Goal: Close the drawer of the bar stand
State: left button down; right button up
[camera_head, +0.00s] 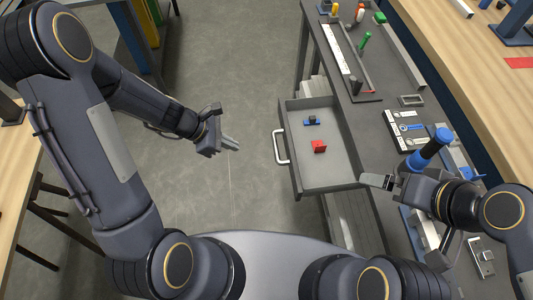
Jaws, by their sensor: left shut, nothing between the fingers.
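The grey drawer (336,177) of the dark bar stand (375,130) is open and sticks out to the left of the stand. Its pale bar handle (281,147) is on its left front face. A red block (319,146) and a small blue part (311,121) lie in the drawer. My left gripper (232,143) is shut and empty, in the air to the left of the handle and apart from it. My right gripper (372,181) is by the drawer's lower right corner, over the stand's edge. I cannot tell whether it touches or whether its jaws are open.
The stand top holds a tool rail (348,60), a blue-handled tool (431,148) and white-labelled boxes (405,130). A wooden bench (440,40) runs along the right, another wooden table (20,180) is at the left. Grey floor (230,60) is clear between.

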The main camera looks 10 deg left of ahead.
pick_arm(q)
jog(key=d+r+x, duration=0.1)
jog(key=x, duration=1.2)
jog(key=shift+w+d+b, duration=0.2)
jog(key=shift+d+b, duration=0.15)
jog(key=shift+d, duration=0.15)
pick_arm(e)
jog(key=shift+f, duration=0.35)
pick_arm(q)
jog(key=shift+d+r, duration=0.1)
